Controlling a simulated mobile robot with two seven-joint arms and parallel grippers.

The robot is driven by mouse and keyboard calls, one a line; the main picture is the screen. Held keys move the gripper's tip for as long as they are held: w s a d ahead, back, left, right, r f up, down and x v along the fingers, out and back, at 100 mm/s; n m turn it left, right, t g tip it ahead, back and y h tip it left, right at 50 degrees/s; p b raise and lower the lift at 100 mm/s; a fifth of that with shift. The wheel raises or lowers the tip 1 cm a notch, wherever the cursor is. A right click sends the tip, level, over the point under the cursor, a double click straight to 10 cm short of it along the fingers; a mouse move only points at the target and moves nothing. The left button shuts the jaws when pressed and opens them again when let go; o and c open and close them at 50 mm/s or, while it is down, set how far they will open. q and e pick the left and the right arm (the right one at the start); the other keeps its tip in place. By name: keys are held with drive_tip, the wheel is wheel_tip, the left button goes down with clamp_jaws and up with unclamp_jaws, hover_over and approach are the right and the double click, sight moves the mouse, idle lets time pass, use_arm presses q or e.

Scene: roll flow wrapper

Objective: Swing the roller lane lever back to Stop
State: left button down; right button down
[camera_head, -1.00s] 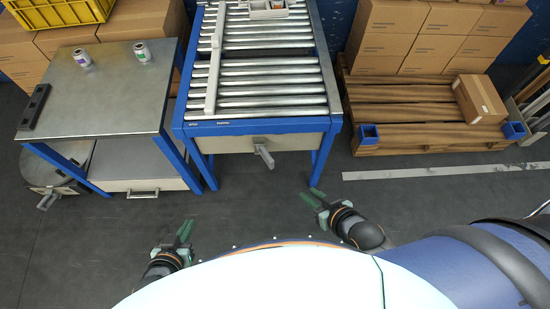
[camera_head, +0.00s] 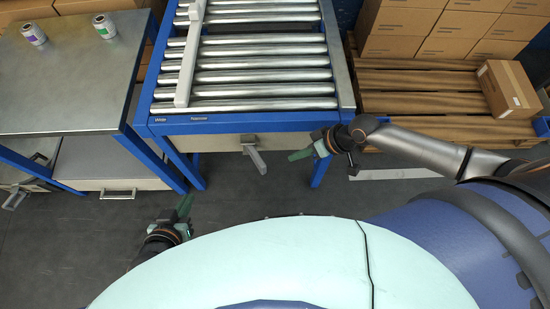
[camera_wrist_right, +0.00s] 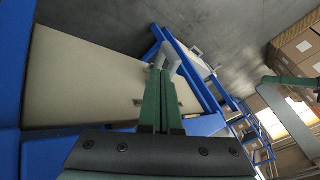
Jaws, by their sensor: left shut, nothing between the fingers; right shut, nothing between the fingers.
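The roller lane (camera_head: 250,90) has a blue frame and steel rollers. A grey lever (camera_head: 257,160) hangs from the pale panel under its front edge, its end pointing down and slightly right. My right gripper (camera_head: 293,156) is shut and empty, pointing left at the lever with a small gap in the head view. In the right wrist view, the shut green fingers (camera_wrist_right: 160,92) point toward the grey lever (camera_wrist_right: 168,58), which lies just beyond and partly behind the tips; contact cannot be told. My left gripper (camera_head: 185,205) is shut and empty, low over the floor.
A light guide bar (camera_head: 188,65) lies across the rollers. A metal-topped table (camera_head: 70,85) with two small cans (camera_head: 104,26) stands on the left. A wooden pallet (camera_head: 420,95) with cartons (camera_head: 508,90) is on the right. Floor in front of the lane is clear.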

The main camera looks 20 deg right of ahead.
sight(255, 157)
use_arm(q)
drive_tip(key=shift+s, duration=0.2)
